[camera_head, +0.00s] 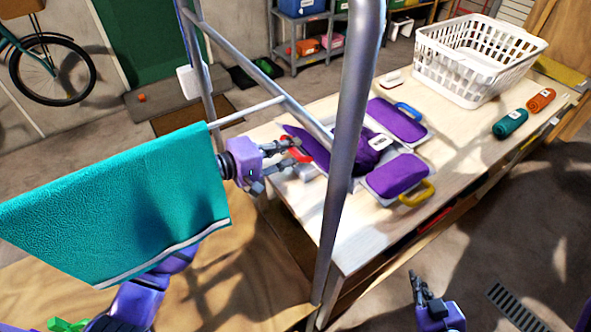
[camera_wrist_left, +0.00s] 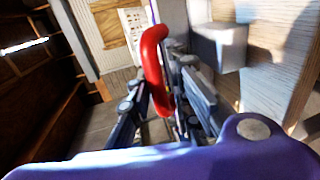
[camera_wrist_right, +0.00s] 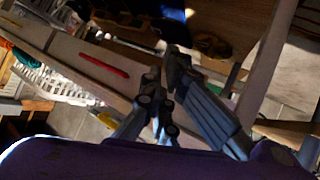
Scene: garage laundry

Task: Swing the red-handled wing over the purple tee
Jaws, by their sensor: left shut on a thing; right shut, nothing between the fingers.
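The purple tee (camera_head: 392,174) lies spread on a grey folding board on the wooden table, with parts on the wings with the yellow handle (camera_head: 418,196) and blue handle (camera_head: 408,110). The red handle (camera_head: 300,154) is on the board's near-left side; it also shows in the left wrist view (camera_wrist_left: 154,60). My left gripper (camera_head: 292,158) is shut on the red handle. The red-handled wing is partly hidden by the metal rack post, so its tilt is hard to tell. My right gripper (camera_head: 416,284) is shut and empty, off the table's front edge.
A metal rack (camera_head: 345,150) stands between me and the board, with a teal towel (camera_head: 130,205) hanging at left. A white basket (camera_head: 475,58) and green (camera_head: 510,123) and orange (camera_head: 541,99) rolls sit on the table's far right.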

